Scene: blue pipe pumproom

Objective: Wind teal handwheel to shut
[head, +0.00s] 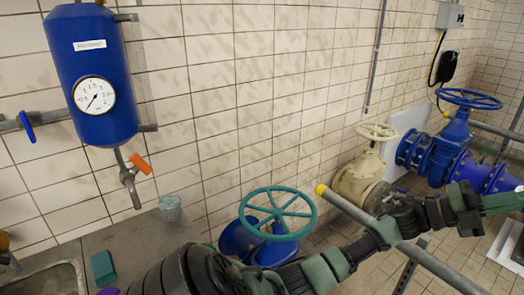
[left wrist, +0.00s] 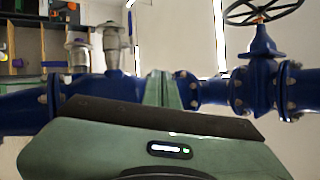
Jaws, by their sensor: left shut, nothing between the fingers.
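The teal handwheel (head: 278,191) is a spoked ring on a blue valve (head: 238,240), low in the middle of the head view. Its whole rim shows. My left arm passes in front of the lower part of the valve and reaches to the right. My left gripper (head: 500,203) is at the right edge of the head view, well right of the teal handwheel and apart from it. In the left wrist view its green fingers (left wrist: 162,90) are together with nothing between them. My right gripper cannot be made out.
A cream handwheel valve (head: 360,180) and a blue handwheel valve (head: 450,145) stand farther right. A grey rail with a yellow end (head: 330,196) runs beside the teal handwheel. A blue tank with a gauge (head: 94,95), a bucket (head: 170,208) and a counter are left.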

